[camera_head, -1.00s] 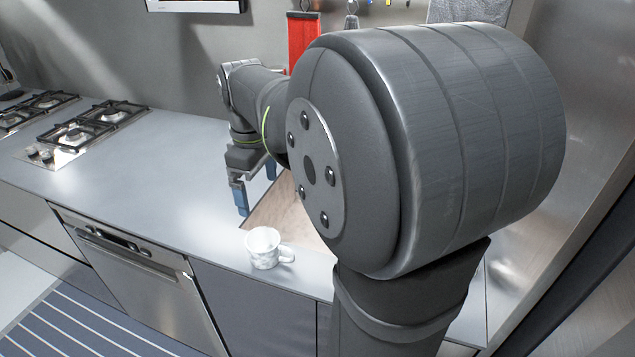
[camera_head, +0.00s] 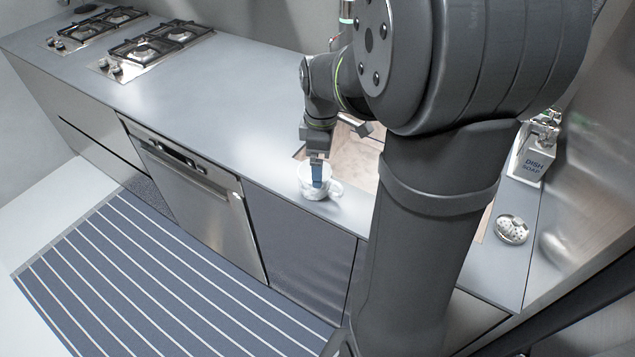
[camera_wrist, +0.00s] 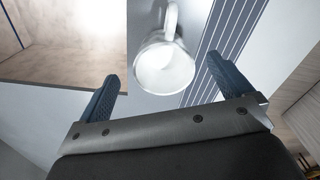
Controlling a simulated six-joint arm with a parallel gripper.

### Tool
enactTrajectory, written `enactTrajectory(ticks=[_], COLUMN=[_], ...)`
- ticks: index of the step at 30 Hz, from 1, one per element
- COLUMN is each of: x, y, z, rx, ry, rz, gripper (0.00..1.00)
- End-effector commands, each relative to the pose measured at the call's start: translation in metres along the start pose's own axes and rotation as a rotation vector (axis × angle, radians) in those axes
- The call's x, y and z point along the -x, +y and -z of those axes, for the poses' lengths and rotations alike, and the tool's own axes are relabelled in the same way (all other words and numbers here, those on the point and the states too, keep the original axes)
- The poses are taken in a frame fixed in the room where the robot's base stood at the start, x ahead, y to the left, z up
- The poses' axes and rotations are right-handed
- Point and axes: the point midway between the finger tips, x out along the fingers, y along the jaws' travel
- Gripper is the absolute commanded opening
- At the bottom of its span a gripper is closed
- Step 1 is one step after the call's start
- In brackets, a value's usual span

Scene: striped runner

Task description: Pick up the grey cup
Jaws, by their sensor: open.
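The grey cup (camera_head: 322,192), pale and marbled, stands upright on the counter near its front edge, its handle to the right in the head view. My gripper (camera_head: 317,172) is at the cup, and one blue finger overlaps the cup's opening in that view. In the wrist view the cup (camera_wrist: 163,66) shows its open mouth between the two spread blue fingers of my gripper (camera_wrist: 168,74), with its handle pointing up the picture. A gap shows on each side, and nothing is gripped. I cannot tell whether a finger is inside or in front of the cup.
The sink (camera_head: 369,165) lies just behind the cup, partly hidden by my arm. A dish soap dispenser (camera_head: 534,160) and a round metal strainer (camera_head: 512,229) are at the right. The counter (camera_head: 225,95) is clear leftwards to the gas hob (camera_head: 150,48). A striped runner (camera_head: 170,275) covers the floor.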

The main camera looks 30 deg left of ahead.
Motion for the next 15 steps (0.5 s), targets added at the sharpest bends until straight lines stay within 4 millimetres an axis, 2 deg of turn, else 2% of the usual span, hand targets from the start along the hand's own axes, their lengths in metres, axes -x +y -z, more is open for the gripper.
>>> enactTrajectory(ticks=[2, 8, 15], x=[-0.009, -0.022, -0.057], y=[0.000, -0.001, -0.002], z=[0.000, 0.002, 0.008], rx=[0.000, 0.000, -0.001], ry=[-0.001, 0.000, -0.001], rz=[0.001, 0.001, 0.003], gripper=[0.96, 0.96, 0.96])
